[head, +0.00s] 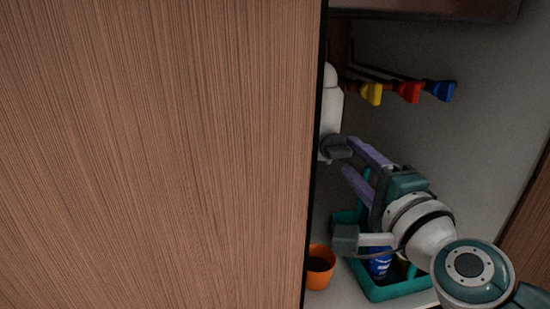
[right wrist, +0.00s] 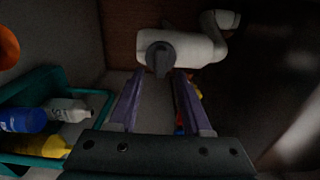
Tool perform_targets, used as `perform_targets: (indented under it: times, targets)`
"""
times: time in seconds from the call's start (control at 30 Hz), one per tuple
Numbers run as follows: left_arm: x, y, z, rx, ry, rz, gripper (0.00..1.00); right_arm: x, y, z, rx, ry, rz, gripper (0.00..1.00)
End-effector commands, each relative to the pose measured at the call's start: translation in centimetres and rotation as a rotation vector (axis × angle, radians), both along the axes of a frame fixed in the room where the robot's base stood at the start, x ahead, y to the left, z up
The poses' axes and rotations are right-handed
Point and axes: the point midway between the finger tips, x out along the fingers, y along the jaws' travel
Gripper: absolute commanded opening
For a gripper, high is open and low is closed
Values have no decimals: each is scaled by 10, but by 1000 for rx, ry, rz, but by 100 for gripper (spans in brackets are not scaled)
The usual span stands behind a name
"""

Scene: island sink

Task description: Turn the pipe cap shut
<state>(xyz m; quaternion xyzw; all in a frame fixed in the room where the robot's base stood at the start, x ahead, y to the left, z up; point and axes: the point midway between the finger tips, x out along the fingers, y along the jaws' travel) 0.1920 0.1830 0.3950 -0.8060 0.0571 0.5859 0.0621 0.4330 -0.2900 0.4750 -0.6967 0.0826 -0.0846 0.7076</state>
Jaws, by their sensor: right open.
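The white pipe (head: 331,101) runs down inside the cabinet, partly hidden by the wooden door. A dark grey pipe cap (head: 336,147) sits at its lower end. In the right wrist view the pipe (right wrist: 195,48) bends, and the cap (right wrist: 158,57), with a grip tab, faces me. My right gripper (head: 347,156) reaches in from the right with its purple fingers apart and empty. In the right wrist view the cap lies just ahead of the fingertips (right wrist: 158,76), roughly centred between them. I cannot tell whether they touch it. My left gripper is not in view.
A wooden door (head: 160,150) fills the left side. A teal caddy (head: 385,293) with bottles, including a blue one (head: 379,263), stands below my right gripper. An orange cup (head: 319,268) stands beside it. Yellow (head: 371,93), red (head: 408,92) and blue (head: 443,91) valve handles are above.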

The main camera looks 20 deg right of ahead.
Motion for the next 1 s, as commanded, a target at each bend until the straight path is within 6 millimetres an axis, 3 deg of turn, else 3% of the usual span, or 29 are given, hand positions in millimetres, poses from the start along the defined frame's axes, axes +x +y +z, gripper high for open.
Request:
perform_targets:
  times: [0.2, 0.43, 1.0]
  targets:
    - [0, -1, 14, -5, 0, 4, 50, -43, 11, 2, -3, 6, 4, 49]
    - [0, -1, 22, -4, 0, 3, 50, -76, 19, 1, -1, 2, 3, 49]
    - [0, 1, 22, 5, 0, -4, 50, -82, 20, 1, 1, -1, 2, 49]
